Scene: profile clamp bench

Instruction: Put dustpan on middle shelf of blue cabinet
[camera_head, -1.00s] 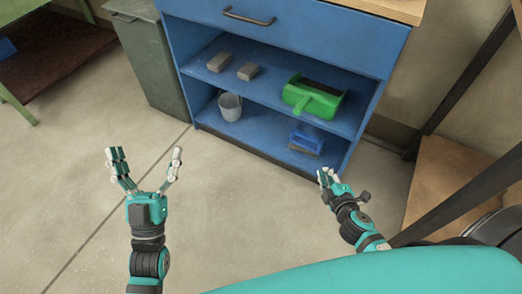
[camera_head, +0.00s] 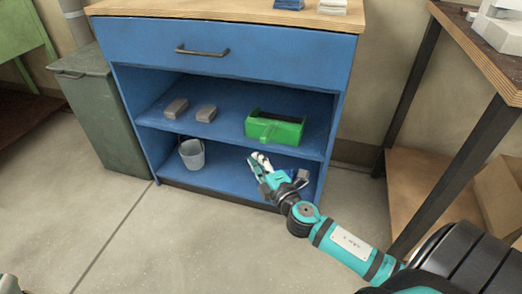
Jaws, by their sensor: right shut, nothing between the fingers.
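The green dustpan (camera_head: 275,128) lies on the middle shelf (camera_head: 227,126) of the blue cabinet (camera_head: 140,85), right of centre, with its handle toward the front. My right gripper (camera_head: 260,166) is shut and empty, at the front of the cabinet's bottom shelf, below the dustpan and apart from it. It partly covers a small blue item (camera_head: 301,176) on the bottom shelf. Only a sliver, apparently of my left gripper (camera_head: 9,284), shows at the bottom left edge.
Two grey blocks (camera_head: 175,108) lie left on the middle shelf. A grey bucket (camera_head: 192,154) stands on the bottom shelf. A dark green bin (camera_head: 100,115) is left of the cabinet. A wooden-topped table (camera_head: 482,52) with dark legs stands right. The front floor is clear.

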